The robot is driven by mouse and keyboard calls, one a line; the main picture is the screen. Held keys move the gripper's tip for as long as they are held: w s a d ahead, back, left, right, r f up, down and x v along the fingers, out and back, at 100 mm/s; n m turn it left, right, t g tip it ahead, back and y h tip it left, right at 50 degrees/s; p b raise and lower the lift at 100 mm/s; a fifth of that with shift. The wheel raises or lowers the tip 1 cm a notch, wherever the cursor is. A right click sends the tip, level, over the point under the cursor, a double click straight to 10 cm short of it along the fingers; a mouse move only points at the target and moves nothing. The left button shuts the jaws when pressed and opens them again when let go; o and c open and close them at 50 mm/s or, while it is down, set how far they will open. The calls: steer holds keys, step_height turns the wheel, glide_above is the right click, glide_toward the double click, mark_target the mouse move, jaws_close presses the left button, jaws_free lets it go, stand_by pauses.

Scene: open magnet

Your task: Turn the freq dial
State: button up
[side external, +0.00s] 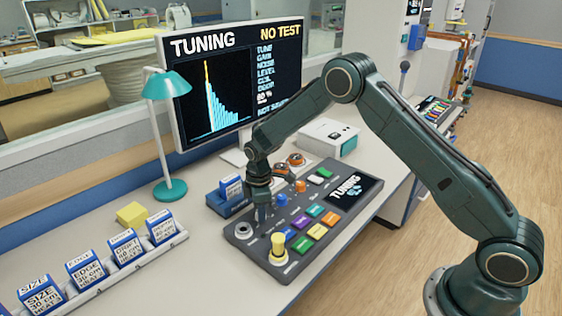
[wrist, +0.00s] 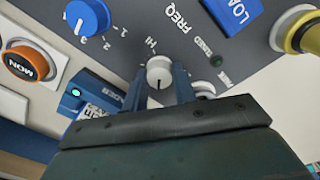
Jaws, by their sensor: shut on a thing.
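The freq dial (wrist: 160,70) is a small white round knob with a dark pointer line, on the dark console (wrist: 128,12) near the printed word FREQ. In the wrist view, my gripper (wrist: 161,84) has its two blue fingers on either side of the dial and is shut on it. In the side view, my gripper (side external: 262,216) points down at the console's left part, and its fingers hide the dial. The monitor (side external: 215,85) shows TUNING, NO TEST and blue bars with a yellow peak.
A blue dial (wrist: 88,17) and coloured buttons are also on the console. A blue block (side external: 231,187) sits behind my gripper. A teal lamp (side external: 170,188) and labelled blocks stand left.

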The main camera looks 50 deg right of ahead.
steer(key=shift+w+n, duration=0.1)
steer(key=shift+n, duration=1.6)
steer(key=shift+r, duration=0.1)
steer(key=o, duration=1)
step_height(320, 180, up, 14)
steer(key=shift+s, duration=0.3)
